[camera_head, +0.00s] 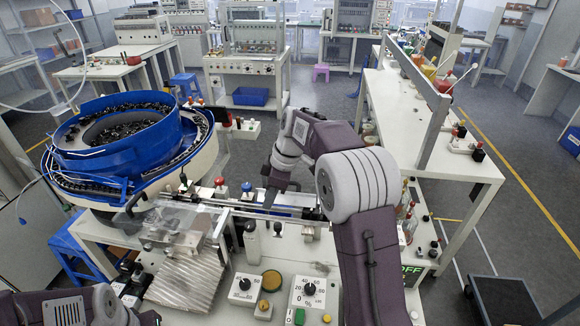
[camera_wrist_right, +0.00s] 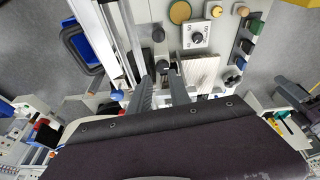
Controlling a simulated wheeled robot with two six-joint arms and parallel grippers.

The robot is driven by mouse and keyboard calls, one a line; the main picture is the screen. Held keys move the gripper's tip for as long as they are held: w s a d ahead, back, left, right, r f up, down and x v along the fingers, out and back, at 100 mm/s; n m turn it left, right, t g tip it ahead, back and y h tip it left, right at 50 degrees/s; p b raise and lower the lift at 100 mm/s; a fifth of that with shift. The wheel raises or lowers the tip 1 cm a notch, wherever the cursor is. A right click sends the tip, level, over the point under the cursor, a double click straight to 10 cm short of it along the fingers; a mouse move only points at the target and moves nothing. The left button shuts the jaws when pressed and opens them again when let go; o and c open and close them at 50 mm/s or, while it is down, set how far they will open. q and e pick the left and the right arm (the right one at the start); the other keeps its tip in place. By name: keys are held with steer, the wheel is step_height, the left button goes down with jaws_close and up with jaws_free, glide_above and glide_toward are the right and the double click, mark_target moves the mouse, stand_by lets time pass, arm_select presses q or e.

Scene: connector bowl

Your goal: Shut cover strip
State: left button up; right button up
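A long narrow metal rail (camera_head: 240,208) runs left to right across the machine table, from beside the blue bowl feeder (camera_head: 120,140). I cannot clearly tell the cover strip from this rail or from the clear plate (camera_head: 170,222) at its left end. In the wrist view the rail (camera_wrist_right: 130,35) runs down to my fingers. My right gripper (camera_head: 270,203) points down at the rail's middle. In the wrist view my right gripper (camera_wrist_right: 163,82) has its fingers apart, with a dark knob (camera_wrist_right: 162,66) just beyond the gap.
A control box with a dial (camera_head: 306,294), a smaller dial box (camera_head: 244,288) and a ribbed metal plate (camera_head: 188,280) stand on the table's near side. A white bench (camera_head: 400,110) with a raised rail stands at right. Grey floor lies beyond.

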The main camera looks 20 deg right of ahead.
steer(key=w+d+r+p, duration=0.6)
steer(key=w+r, duration=0.1)
steer(key=m+p, duration=0.1)
steer(key=p, duration=0.3)
glide_toward(292, 182)
steer(key=shift+t+y, duration=0.4)
steer(key=p+x, duration=0.3)
steer(key=x, duration=0.4)
steer(key=shift+w+a+f+p, duration=0.1)
steer(key=shift+f+p, duration=0.05)
steer(key=shift+p, duration=0.15)
steer(key=shift+w+a+f, duration=0.1)
steer(key=shift+a+f, duration=0.05)
steer(key=shift+f, duration=0.35)
arm_select(q)
step_height(292, 182, up, 16)
arm_select(e)
jaws_close()
